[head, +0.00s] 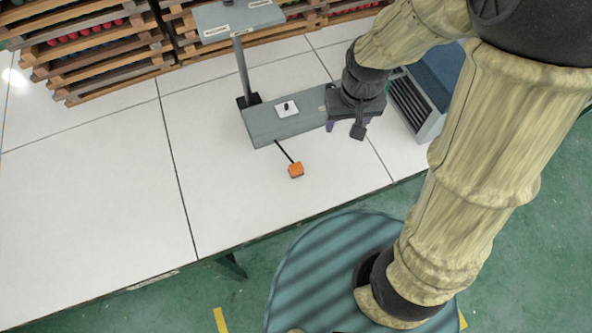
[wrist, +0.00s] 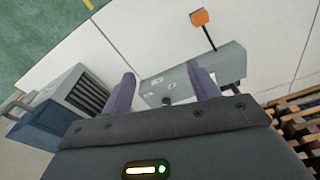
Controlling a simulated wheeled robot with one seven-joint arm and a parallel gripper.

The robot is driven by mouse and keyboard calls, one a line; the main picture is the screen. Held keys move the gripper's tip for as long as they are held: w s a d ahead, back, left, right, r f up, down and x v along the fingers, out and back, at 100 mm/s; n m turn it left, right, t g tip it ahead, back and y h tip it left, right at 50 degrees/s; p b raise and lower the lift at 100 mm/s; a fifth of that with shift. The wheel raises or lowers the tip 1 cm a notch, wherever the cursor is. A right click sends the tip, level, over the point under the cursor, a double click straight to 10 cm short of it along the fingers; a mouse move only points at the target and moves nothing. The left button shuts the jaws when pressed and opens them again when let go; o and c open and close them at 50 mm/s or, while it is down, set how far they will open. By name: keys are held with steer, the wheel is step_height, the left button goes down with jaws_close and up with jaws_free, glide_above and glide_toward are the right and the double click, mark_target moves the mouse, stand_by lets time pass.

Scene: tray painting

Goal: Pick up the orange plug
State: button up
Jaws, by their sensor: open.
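The orange plug (head: 295,170) lies on the white table, at the end of a short black cable from a grey box (head: 262,125). The plug also shows at the top of the wrist view (wrist: 200,17), beyond the fingertips. My gripper (head: 358,120) is up and to the right of the plug in the head view, near the right end of the grey box. In the wrist view its two purple fingers (wrist: 165,85) are apart with nothing held between them. The grey box shows below and between the fingertips.
A grey post with a panel (head: 238,20) rises behind the box. A blue and grey vented unit (head: 418,100) stands to the right. Wooden crates (head: 95,50) with coloured items line the back. The table left of the plug is clear; its front edge lies below it.

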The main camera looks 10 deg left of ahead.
steer(key=a+f+n, duration=0.1)
steer(key=a+f, duration=0.1)
steer(key=a, duration=0.3)
steer(key=s+a+f+n+g+b, duration=0.1)
steer(key=a+f, duration=0.2)
steer(key=a, duration=0.3)
steer(key=shift+s+f+n, duration=0.25)
steer(key=shift+n, duration=0.15)
steer(key=shift+s+f, duration=0.1)
